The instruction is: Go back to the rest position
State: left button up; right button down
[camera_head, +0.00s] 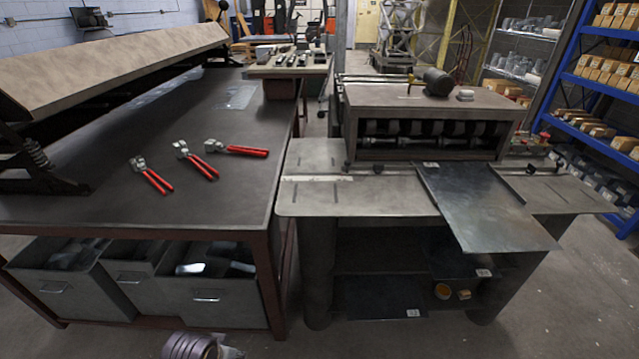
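Neither of my grippers shows in the head view, and no part of my arms is clearly visible. A dark metal sheet (483,205) lies flat at the front of the forming machine (430,100), with its front end over the machine's table edge. Three red-handled clamps lie apart on the dark workbench (130,215) at left: a left clamp (151,175), a middle clamp (195,160) and a right clamp (236,149).
A long bending brake (110,70) stands along the bench's left side. Grey bins (210,300) sit under the bench. A ringed purple-grey object (188,346) is cut off at the bottom edge. Blue shelving (570,80) holds boxes at right. Bare floor shows in front.

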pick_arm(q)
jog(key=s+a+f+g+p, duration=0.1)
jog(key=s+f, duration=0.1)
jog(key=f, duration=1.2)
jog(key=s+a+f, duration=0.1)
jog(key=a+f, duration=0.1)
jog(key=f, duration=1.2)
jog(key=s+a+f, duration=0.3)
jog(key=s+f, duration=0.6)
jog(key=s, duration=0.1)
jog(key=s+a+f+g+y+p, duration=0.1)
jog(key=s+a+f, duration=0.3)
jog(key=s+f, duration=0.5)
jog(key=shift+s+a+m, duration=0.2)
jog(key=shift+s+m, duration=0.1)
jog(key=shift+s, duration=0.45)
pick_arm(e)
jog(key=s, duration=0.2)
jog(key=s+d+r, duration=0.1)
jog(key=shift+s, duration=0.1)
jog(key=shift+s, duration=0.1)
